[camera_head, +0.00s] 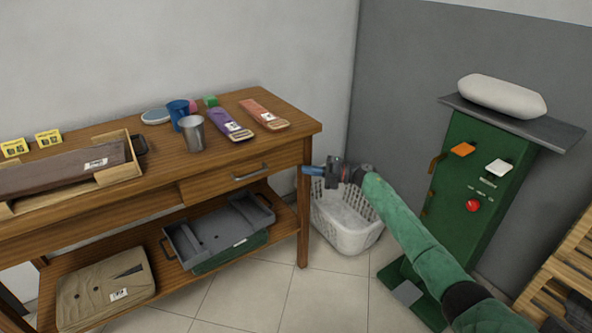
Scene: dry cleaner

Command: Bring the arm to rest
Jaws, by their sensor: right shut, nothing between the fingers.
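My right arm, in a green sleeve, reaches in from the lower right of the head view. My right gripper (311,171) is shut and empty. It points left, close to the right front corner of the wooden table (292,143), and shows in front of the white basket. I cannot tell whether the fingertips touch the table leg. My left gripper is not in view.
A white laundry basket (347,236) stands on the floor behind my gripper. A green machine (470,180) with a white pillow-like pad (502,96) stands at right. The table holds a metal cup (192,133), a blue cup (178,113) and a wooden tray (120,173).

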